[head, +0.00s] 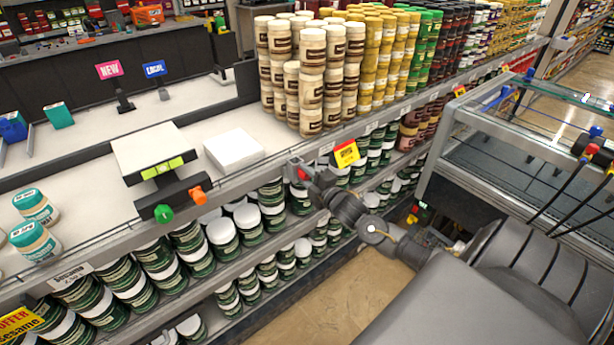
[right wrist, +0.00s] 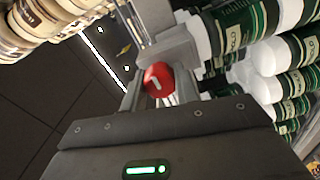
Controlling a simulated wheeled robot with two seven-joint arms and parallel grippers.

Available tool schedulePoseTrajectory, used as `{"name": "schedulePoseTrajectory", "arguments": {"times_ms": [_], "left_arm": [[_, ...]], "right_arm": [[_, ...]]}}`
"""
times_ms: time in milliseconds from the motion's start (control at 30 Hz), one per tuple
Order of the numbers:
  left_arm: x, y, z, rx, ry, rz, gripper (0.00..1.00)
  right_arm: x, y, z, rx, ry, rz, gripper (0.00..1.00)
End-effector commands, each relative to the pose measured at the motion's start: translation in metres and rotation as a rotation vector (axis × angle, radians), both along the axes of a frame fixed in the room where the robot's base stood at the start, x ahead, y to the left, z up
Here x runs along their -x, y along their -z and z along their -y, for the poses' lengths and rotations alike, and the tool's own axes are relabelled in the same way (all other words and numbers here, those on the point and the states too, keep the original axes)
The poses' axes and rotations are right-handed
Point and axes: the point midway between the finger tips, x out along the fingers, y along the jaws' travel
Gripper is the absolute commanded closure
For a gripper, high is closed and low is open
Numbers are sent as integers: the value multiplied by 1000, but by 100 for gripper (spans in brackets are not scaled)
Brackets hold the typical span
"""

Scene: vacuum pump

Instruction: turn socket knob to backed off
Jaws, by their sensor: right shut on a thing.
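A red round knob (right wrist: 157,80) with a white mark on its face sits between the two fingers of my right gripper (right wrist: 158,88) in the right wrist view. The fingers are shut on its sides. A grey block (right wrist: 168,48) lies just behind the knob. In the head view my right gripper (head: 303,172) is at the shelf's front edge, with a bit of red (head: 302,174) showing at its tip. The gripper hides most of the knob and its mount there. I cannot read the knob's turn position for certain. My left gripper is not in view.
A device with a pale flat top (head: 153,148), a green knob (head: 164,213) and an orange knob (head: 198,195) stands left on the counter. A white box (head: 234,152) is beside it. Stacked cream jars (head: 312,80) stand behind my gripper; green-labelled jars (head: 222,232) fill the shelves below.

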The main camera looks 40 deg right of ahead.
Motion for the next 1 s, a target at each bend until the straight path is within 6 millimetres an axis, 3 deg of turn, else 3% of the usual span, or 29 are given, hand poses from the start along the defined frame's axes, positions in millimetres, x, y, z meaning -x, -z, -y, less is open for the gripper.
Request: {"name": "schedulePoseTrajectory", "arguments": {"times_ms": [1000], "left_arm": [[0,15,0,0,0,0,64]], "right_arm": [[0,2,0,966,-1,-22,92]]}}
